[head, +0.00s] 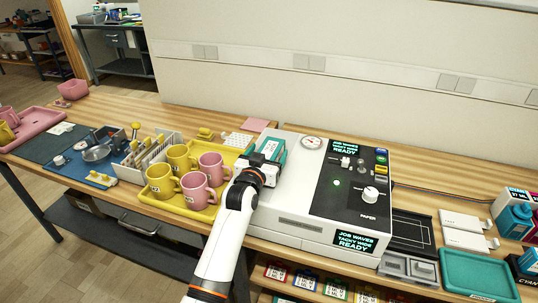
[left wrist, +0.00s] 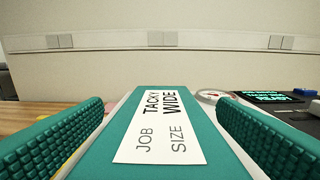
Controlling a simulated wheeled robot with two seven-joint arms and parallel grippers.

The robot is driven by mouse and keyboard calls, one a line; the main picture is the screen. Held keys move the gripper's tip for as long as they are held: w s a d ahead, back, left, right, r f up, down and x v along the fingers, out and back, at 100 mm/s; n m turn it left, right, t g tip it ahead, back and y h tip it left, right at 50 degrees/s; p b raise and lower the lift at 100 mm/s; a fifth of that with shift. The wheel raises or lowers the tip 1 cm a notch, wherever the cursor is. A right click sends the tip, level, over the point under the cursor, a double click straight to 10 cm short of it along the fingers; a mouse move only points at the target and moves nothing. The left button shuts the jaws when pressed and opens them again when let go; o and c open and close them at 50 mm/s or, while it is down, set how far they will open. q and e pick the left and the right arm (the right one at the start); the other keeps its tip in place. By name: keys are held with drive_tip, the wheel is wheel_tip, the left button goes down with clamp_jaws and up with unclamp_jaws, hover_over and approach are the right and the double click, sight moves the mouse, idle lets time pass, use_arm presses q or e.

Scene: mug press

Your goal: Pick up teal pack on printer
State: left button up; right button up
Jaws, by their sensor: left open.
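The teal pack (head: 272,146) sits on the left end of the white printer (head: 291,211), at its back part. In the left wrist view the teal pack (left wrist: 116,152) fills the lower middle, with a white label reading "JOB TACKY SIZE WIDE". My left gripper (head: 262,163) is over the pack, and its arm hides part of the pack and printer. In the left wrist view the jaws of my left gripper (left wrist: 162,108) are open, one teal ribbed finger on each side of the pack, with gaps visible. My right gripper is not in view.
A yellow tray (head: 196,214) with yellow and pink mugs stands left of the printer. The printer's black control panel (head: 345,190) and a round gauge (head: 311,142) are right of the pack. A teal tray (head: 480,275) lies at the right. A wall stands behind the table.

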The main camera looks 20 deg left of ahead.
use_arm(q)
drive_tip(key=c, duration=1.3)
